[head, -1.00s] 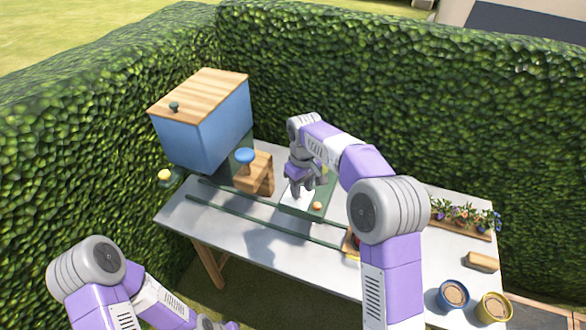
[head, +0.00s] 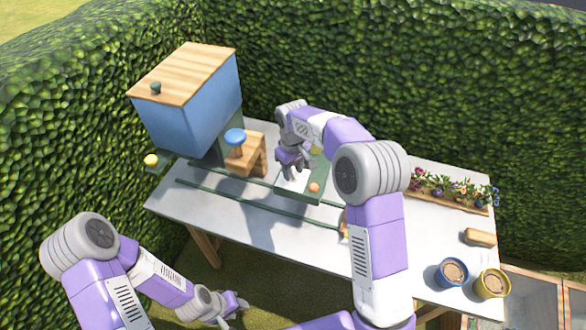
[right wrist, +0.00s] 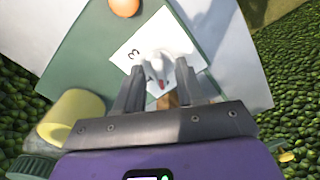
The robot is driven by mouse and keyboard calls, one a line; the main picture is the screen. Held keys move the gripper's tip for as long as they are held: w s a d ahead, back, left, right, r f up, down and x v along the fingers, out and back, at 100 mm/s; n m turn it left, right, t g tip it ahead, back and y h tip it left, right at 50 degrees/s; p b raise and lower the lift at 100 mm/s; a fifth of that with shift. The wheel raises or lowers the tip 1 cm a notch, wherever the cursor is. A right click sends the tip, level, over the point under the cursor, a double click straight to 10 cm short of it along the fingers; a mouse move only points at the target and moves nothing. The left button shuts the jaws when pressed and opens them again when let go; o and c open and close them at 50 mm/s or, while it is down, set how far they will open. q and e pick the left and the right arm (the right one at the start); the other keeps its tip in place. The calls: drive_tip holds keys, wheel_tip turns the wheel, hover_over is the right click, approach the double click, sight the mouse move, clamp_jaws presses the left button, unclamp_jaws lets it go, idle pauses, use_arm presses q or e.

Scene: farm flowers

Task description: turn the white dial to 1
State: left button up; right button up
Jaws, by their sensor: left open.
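The white dial (right wrist: 158,66), with a small red mark, sits on a white plate (right wrist: 190,40) on a green panel (right wrist: 85,50). The digit 3 shows beside the dial in the right wrist view; other digits are hidden or unclear. My right gripper (right wrist: 159,68) is over the dial, its parted fingers on either side of it; I see no clear contact. In the head view my right gripper (head: 292,170) covers the dial. My left gripper (head: 238,303) is open and empty, low in front of the table.
An orange knob (head: 314,187) is on the same panel. A blue box with a wooden lid (head: 185,70) and a blue-topped wooden stand (head: 245,160) are to the left. A flower planter (head: 450,193) and two pots (head: 452,273) are at right. Green rails (head: 255,204) cross the table.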

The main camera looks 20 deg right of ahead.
clamp_jaws()
drive_tip(key=shift+m, duration=0.3)
drive_tip(key=m+p, duration=0.1)
drive_tip(key=m, duration=0.2)
drive_tip(key=shift+r+m, duration=0.1)
drive_tip(key=shift+m, duration=0.2)
drive_tip(key=shift+m+p, duration=0.5)
drive_tip(key=shift+m, duration=1.3)
unclamp_jaws()
